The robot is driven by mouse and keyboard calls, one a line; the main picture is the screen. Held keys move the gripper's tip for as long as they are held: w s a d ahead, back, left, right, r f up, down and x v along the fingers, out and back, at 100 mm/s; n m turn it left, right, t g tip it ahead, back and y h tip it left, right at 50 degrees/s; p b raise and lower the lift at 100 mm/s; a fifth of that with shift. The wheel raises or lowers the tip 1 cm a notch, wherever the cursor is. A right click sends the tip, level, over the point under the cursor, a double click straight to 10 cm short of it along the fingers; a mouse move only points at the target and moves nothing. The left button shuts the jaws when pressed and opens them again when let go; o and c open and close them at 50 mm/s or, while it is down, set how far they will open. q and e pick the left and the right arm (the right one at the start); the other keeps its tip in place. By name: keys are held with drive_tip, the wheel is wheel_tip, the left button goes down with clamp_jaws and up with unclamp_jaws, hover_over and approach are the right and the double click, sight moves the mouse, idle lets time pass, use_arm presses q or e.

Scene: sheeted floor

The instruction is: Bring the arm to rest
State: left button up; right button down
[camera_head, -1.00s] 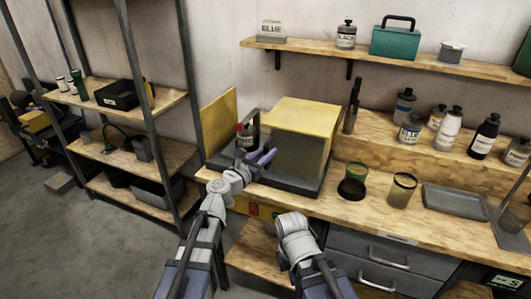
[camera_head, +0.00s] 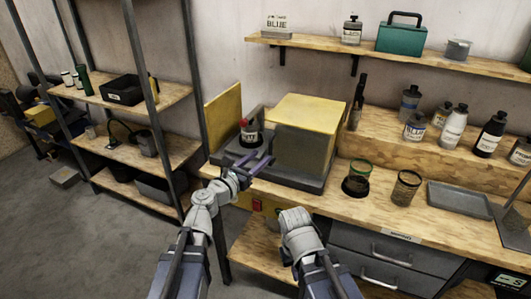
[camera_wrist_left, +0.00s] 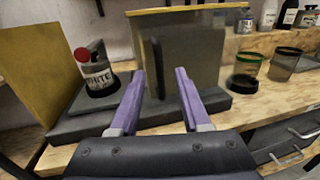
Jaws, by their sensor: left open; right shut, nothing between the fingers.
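My left gripper (camera_head: 254,162) has purple fingers spread apart with nothing between them. It is in front of the yellow-topped grey machine (camera_head: 309,112) on the workbench. In the left wrist view the open fingers (camera_wrist_left: 157,95) point at the machine's dark front. A bottle with a red cap and a white label (camera_head: 249,130) stands on the machine's grey base, left of the box; it also shows in the left wrist view (camera_wrist_left: 97,75). My right arm (camera_head: 298,235) reaches in at the bottom centre; its fingers cannot be seen.
The bench holds a green-rimmed cup (camera_head: 357,179), a brown-rimmed cup (camera_head: 405,188) and a grey tray (camera_head: 460,201). Several bottles stand on the raised ledge (camera_head: 390,146). A shelf rack (camera_head: 135,110) stands at left. The floor (camera_head: 90,235) before it is mostly clear.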

use_arm(q)
drive_tip(key=shift+s+a, duration=0.3)
drive_tip(key=shift+s, duration=0.15)
drive_tip(key=s+d+f+m+g, duration=0.2)
drive_tip(key=s+f+m+g, duration=0.15)
drive_tip(key=f+m, duration=0.35)
drive_tip(key=s+d+f+m+g, duration=0.1)
drive_tip(key=s+f+m+g, duration=0.3)
drive_tip(key=m, duration=0.6)
drive_tip(key=s+a+f+m+g+y, duration=0.7)
drive_tip(key=s+a+f+m+y, duration=0.2)
drive_tip(key=a+f+m, duration=0.25)
drive_tip(key=s+d+r+m+g+y+p, duration=0.1)
drive_tip(key=s+d+r+m+p, duration=0.2)
drive_tip(key=d, duration=0.6)
drive_tip(key=s+r+m, duration=0.1)
drive_tip(key=s+m, duration=0.1)
drive_tip(key=s, duration=0.1)
drive_tip(key=shift+d+r+p, duration=0.2)
drive_tip(key=shift+d+p, duration=0.2)
